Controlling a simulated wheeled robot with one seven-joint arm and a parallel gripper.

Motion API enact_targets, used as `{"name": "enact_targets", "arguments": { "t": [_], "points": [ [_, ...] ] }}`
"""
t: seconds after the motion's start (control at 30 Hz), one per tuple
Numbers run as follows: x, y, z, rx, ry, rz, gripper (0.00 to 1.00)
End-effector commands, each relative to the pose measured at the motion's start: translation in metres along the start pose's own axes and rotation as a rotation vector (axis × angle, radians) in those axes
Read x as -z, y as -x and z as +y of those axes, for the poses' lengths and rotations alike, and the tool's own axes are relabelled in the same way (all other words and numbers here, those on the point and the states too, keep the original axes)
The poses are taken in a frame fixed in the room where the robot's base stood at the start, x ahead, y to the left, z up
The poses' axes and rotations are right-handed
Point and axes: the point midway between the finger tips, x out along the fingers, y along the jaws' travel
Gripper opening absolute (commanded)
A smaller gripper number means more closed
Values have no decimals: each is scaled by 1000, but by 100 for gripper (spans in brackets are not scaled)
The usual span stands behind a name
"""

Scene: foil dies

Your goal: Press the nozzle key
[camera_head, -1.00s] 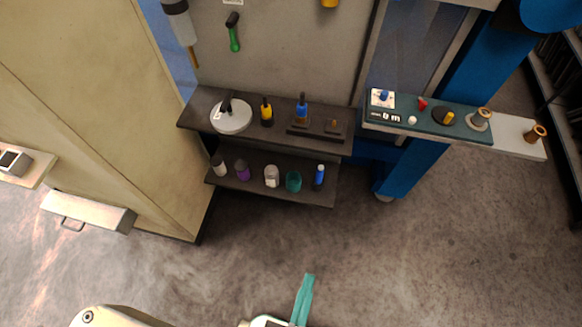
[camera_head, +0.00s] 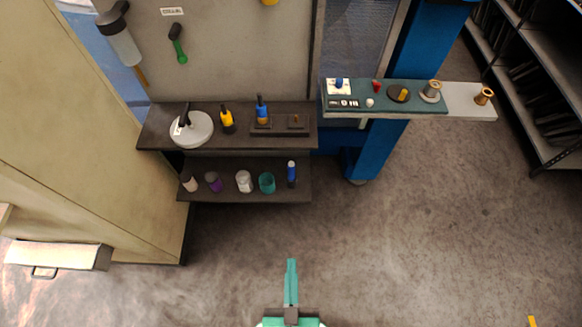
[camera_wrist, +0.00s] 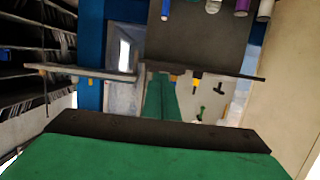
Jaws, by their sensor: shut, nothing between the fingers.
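A dark green control panel (camera_head: 378,95) lies on the ledge at the upper right of the head view. I cannot tell which of these is the nozzle key. My gripper (camera_head: 291,264) is shut and empty, its teal fingers over the floor, well short of the panel. In the wrist view, the fingers (camera_wrist: 160,95) show close together.
A blue post (camera_head: 374,155) stands below the panel. The floor ahead is open.

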Motion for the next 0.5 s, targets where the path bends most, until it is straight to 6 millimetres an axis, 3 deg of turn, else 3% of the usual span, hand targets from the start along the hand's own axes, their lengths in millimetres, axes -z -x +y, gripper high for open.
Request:
{"name": "enact_targets", "arguments": {
  "t": [0.03,0.2,0.5],
  "points": [
    [-11,-20,0,1,0,5,0],
    [-42,-82,-1,3,0,4,0],
    [-70,-205,-1,4,0,1,0]
  ]
}}
